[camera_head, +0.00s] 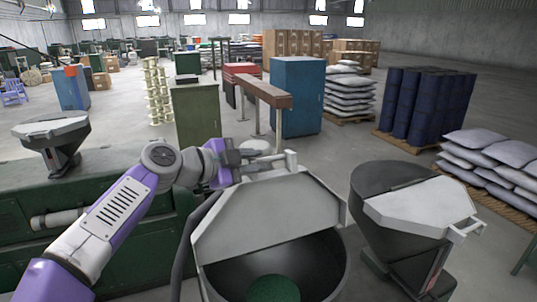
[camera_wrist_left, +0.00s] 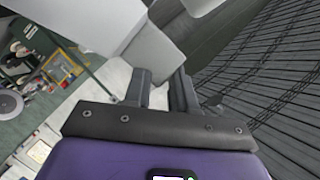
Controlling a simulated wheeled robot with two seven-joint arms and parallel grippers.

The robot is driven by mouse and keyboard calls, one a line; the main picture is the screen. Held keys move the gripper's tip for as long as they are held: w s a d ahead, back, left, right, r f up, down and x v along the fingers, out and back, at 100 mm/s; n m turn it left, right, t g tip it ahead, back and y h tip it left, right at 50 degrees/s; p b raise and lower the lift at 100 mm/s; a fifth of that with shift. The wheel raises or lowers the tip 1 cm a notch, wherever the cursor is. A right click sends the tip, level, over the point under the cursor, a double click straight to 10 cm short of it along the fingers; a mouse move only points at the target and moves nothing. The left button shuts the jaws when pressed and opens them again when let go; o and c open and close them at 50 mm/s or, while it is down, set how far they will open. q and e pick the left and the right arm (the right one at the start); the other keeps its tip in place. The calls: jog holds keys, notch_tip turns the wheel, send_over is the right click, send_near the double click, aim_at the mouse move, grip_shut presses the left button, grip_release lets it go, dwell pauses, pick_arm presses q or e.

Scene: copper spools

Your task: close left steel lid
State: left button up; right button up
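The left steel lid (camera_head: 265,222) is a light grey plate, tilted up and open on the large dark hopper (camera_head: 328,262) in the front middle of the head view. Green material lies inside the hopper. My left gripper (camera_head: 268,158) is at the raised top edge of the lid, beside its handle (camera_head: 291,160). In the left wrist view, the two dark fingers (camera_wrist_left: 162,88) stand apart with a gap between them. A grey block of the lid (camera_wrist_left: 155,50) is just beyond their tips; contact is unclear. My right gripper is not in view.
Another hopper with a shut grey lid (camera_head: 418,207) stands at right, and one (camera_head: 50,126) at far left. Green machinery (camera_head: 110,165) lies under my left arm.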

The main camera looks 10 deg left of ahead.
aim_at(275, 160)
pick_arm(q)
jog(key=p+x, duration=0.1)
jog(key=x, duration=0.3)
jog(key=shift+w+f, duration=0.15)
jog(key=shift+w, duration=0.15)
jog(key=shift+s, duration=0.1)
jog(key=shift+c, duration=0.4)
jog(key=shift+f, duration=0.1)
grip_shut()
